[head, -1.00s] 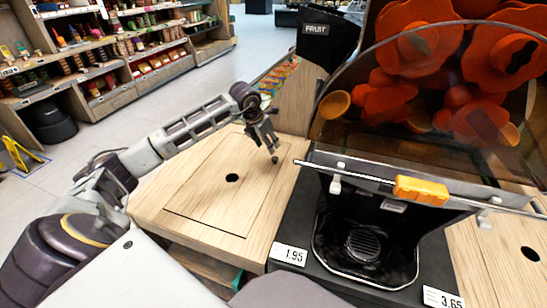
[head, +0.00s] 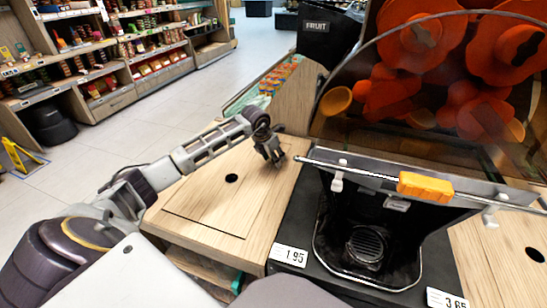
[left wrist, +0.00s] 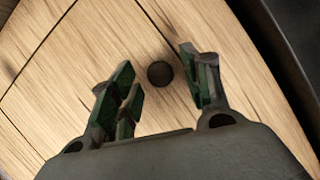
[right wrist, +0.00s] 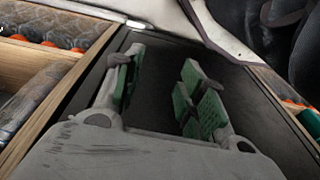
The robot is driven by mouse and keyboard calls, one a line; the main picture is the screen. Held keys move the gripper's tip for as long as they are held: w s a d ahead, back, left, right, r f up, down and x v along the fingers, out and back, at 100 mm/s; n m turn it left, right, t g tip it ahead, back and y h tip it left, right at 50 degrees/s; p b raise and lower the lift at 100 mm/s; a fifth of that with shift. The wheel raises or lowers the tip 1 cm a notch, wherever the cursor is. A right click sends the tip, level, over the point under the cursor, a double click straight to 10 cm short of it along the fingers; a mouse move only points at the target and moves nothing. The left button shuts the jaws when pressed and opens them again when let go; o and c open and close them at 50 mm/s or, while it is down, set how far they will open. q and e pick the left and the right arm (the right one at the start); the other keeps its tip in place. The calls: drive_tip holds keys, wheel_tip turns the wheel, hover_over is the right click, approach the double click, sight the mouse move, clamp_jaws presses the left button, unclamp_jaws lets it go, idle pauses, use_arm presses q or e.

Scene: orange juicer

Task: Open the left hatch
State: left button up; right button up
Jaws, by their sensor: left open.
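The left hatch (head: 205,205) is a pale wooden panel with dark seams, lying flat in the counter left of the juicer. A round dark hole (head: 232,178) shows in it. My left gripper (head: 274,162) is open and empty, pointing down over the right, rear part of that counter. In the left wrist view its spread fingers (left wrist: 158,95) are on either side of a dark round spot (left wrist: 160,74) on the wood, close to a seam. I cannot tell whether that spot is the hole. My right gripper (right wrist: 155,95) is open and empty, seen only in the right wrist view.
The black juicer (head: 365,235) stands right of the hatch, with an orange handle (head: 425,187) on its clear cover's bar. The bar's left end (head: 300,158) is close to my left gripper. Price tags (head: 289,255) line the front. Shelves (head: 120,55) stand across the aisle.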

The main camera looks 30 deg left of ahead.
use_arm(q)
clamp_jaws()
idle(0.3)
drive_tip(key=shift+r, duration=0.15)
